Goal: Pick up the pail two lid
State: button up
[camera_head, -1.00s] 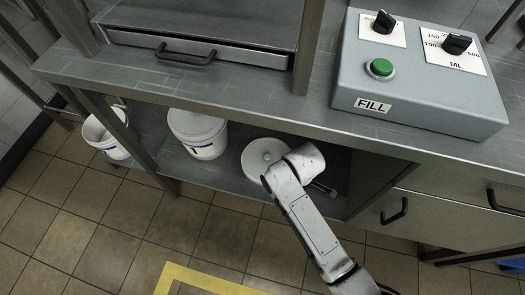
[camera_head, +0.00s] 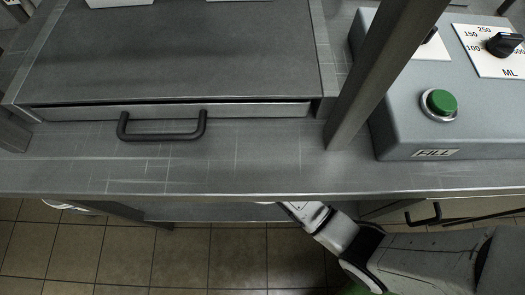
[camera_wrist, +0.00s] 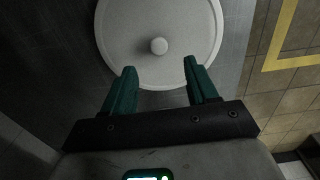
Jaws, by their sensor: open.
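A round pale lid (camera_wrist: 190,30) with a small knob (camera_wrist: 159,46) shows at the top of the wrist view, above a grey shelf surface (camera_wrist: 75,55). I cannot tell whether it lies on the shelf or on a pail. My gripper (camera_wrist: 160,66) is open, its two green fingers apart and pointing toward the lid. The fingertips overlap the lid's near part in the picture, with the knob just beyond and between them. Nothing is between the fingers. In the head view the bench top hides the lid and my gripper.
The bench top (camera_head: 230,175) overhangs the shelf. On it stand a grey cabinet with a black-handled drawer (camera_head: 165,130) and a control box (camera_head: 440,70) with a green button. A yellow floor line (camera_wrist: 283,40) shows at the right of the wrist view.

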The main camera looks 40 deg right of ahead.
jog(key=f+b, duration=0.1)
jog(key=f, duration=0.1)
jog(key=f+b, duration=0.1)
jog(key=f, duration=0.1)
jog(key=f+b, duration=0.1)
jog(key=f, duration=0.2)
jog(key=shift+s+d+f, duration=0.1)
jog(key=shift+d, duration=0.15)
grip_shut()
dwell(0.3)
